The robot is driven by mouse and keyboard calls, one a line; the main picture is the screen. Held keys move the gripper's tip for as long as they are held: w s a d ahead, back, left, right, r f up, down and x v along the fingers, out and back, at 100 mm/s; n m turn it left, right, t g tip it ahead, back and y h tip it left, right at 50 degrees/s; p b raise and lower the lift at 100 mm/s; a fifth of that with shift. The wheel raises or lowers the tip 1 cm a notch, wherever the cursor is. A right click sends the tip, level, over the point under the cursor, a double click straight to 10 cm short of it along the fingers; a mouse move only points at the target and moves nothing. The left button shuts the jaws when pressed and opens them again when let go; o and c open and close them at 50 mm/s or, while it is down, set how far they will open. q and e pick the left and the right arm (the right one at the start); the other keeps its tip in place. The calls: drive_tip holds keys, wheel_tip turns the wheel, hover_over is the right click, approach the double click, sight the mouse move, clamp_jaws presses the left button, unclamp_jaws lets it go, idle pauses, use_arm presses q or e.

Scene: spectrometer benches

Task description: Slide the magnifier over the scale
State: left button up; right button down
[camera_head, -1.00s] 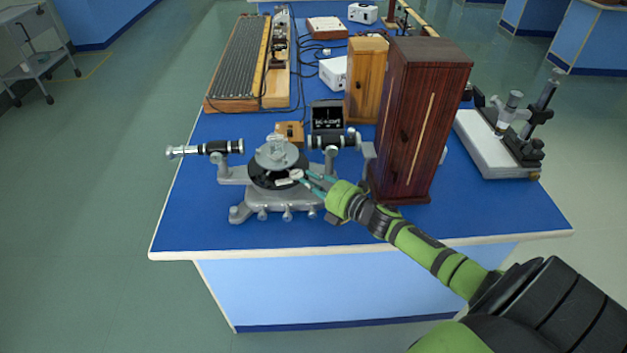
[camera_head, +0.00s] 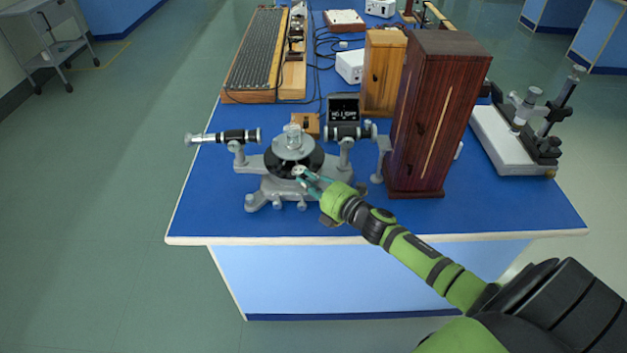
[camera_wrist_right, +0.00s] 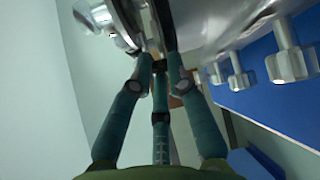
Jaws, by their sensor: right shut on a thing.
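The spectrometer (camera_head: 262,188) stands near the front of the blue bench, with a round grey top plate (camera_head: 292,147) above a dark disc (camera_head: 316,162) that carries the scale. The scale's markings are too small to read. The magnifier (camera_head: 298,170) shows as a small pale piece at the front rim of the disc. My right gripper (camera_head: 304,174) reaches in from the right, its teal fingers shut on the magnifier at the rim. In the right wrist view its fingertips (camera_wrist_right: 160,58) close together under the grey metal parts, and the held part is mostly hidden. My left gripper is out of view.
Telescope tubes stick out left (camera_head: 222,137) and right (camera_head: 350,131) of the spectrometer. A tall dark wooden cabinet (camera_head: 435,120) stands close to its right. A small dark display (camera_head: 343,108) is behind. The bench's front edge is clear.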

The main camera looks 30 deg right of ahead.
drive_tip(key=shift+a+r+y, duration=0.15)
drive_tip(key=shift+a+y, duration=0.15)
drive_tip(key=shift+a, duration=0.6)
drive_tip(key=c, duration=1.5)
unclamp_jaws()
drive_tip(key=o, duration=0.3)
drive_tip(key=shift+w+a, duration=0.5)
drive_tip(key=shift+a, duration=0.05)
approach(297, 183)
drive_tip(key=s+r, duration=0.2)
drive_tip(key=s+a+r, duration=0.1)
drive_tip(key=s+r, duration=0.1)
drive_tip(key=s, duration=0.1)
drive_tip(key=shift+s+a+r, duration=0.2)
drive_tip(key=shift+s+r, duration=0.1)
